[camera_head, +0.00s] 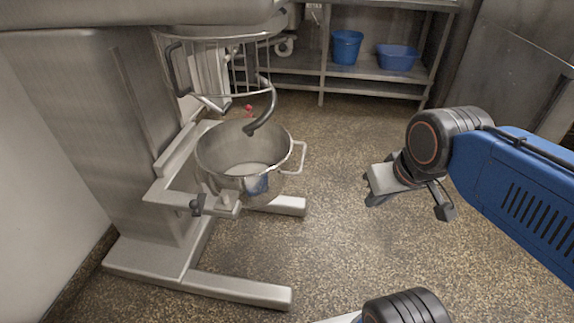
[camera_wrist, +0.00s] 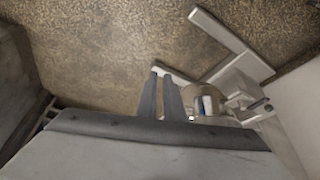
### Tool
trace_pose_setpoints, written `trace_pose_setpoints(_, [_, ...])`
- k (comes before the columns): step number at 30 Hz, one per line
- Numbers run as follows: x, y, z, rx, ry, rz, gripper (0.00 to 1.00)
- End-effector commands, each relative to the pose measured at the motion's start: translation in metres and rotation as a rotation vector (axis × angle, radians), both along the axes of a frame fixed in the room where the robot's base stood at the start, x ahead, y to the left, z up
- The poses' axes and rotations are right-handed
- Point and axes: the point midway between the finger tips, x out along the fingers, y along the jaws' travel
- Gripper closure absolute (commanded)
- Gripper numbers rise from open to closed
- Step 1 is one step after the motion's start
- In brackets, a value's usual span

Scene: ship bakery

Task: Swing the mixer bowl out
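The steel mixer bowl (camera_head: 215,158) sits in the mixer's support arms at the left of the head view, under the raised wire guard (camera_head: 240,75). The curved dough hook (camera_head: 263,112) hangs over the bowl's opening. A loop handle (camera_head: 301,157) sticks out from the bowl's right rim. My gripper (camera_head: 410,205) is to the right of the bowl, apart from the handle. Its fingers are spread and empty. In the wrist view two dark fingers (camera_wrist: 160,74) show with a gap between them, and part of the bowl (camera_wrist: 219,103) appears just right of them.
The mixer's base legs (camera_head: 240,289) extend along the floor under and in front of the bowl. A steel shelf (camera_head: 375,74) at the back holds a blue bucket (camera_head: 346,47) and a blue tub (camera_head: 397,58). The speckled floor (camera_head: 330,225) between bowl and gripper is clear.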

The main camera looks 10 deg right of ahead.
Motion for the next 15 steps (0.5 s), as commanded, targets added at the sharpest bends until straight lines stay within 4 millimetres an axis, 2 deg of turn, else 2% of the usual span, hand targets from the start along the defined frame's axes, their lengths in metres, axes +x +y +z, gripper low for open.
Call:
trace_pose_setpoints(1, [0.001, 0.0, 0.001, 0.001, 0.001, -0.001, 0.79])
trace_pose_setpoints(2, [0.002, 0.0, 0.002, 0.002, 0.003, -0.002, 0.71])
trace_pose_setpoints(7, [0.023, 0.003, 0.015, 0.025, 0.032, -0.026, 0.71])
trace_pose_setpoints(15, [0.086, 0.011, 0.044, 0.087, 0.107, -0.097, 0.71])
